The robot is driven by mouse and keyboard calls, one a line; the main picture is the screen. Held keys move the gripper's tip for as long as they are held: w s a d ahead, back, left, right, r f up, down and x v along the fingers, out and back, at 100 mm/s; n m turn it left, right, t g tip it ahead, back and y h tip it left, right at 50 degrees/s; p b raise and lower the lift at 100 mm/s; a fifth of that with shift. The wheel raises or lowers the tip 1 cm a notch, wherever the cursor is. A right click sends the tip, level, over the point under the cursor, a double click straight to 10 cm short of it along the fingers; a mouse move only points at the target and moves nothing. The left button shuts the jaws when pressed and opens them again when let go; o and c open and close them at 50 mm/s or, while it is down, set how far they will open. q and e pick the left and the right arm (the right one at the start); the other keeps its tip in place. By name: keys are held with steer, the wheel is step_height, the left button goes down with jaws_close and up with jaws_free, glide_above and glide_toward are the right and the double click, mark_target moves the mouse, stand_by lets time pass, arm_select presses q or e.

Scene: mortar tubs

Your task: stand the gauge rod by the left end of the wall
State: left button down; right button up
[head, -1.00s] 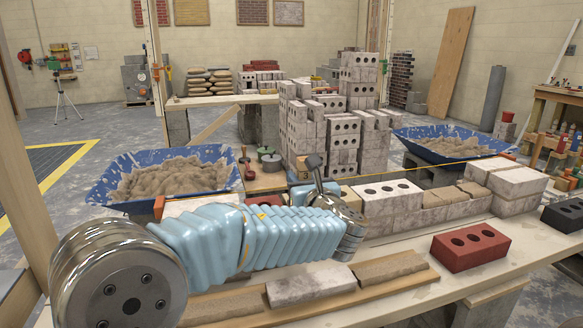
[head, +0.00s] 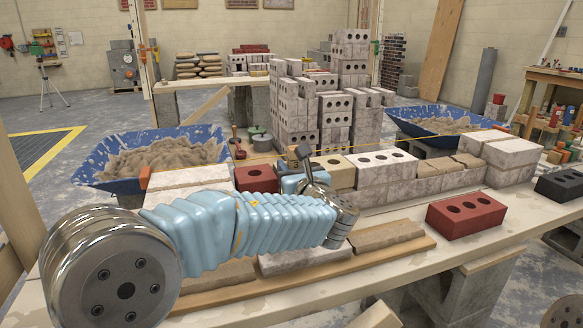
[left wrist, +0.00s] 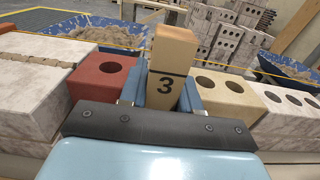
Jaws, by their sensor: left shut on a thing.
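My left gripper (left wrist: 165,97) is shut on a tan wooden block marked 3, which looks like the gauge rod (left wrist: 173,62). It sticks up between the blue fingers in the left wrist view; its lower part is hidden. The wall (head: 375,195) is a row of pale bricks. Beyond the gripper are a red brick (head: 256,178) on the left and a tan holed brick (head: 334,170) on the right. My right gripper is not in view.
White blocks (head: 186,180) lie at the left, with an orange line block (head: 145,178) and a taut string. Blue mortar tubs (head: 150,160) stand behind. A loose red brick (head: 466,213) and a black brick (head: 560,186) lie on the bench, with a plank in front.

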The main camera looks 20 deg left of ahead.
arm_select(q)
steer(key=shift+f+b, duration=0.3)
stand_by(0.5)
steer(key=c, duration=0.7)
jaws_free()
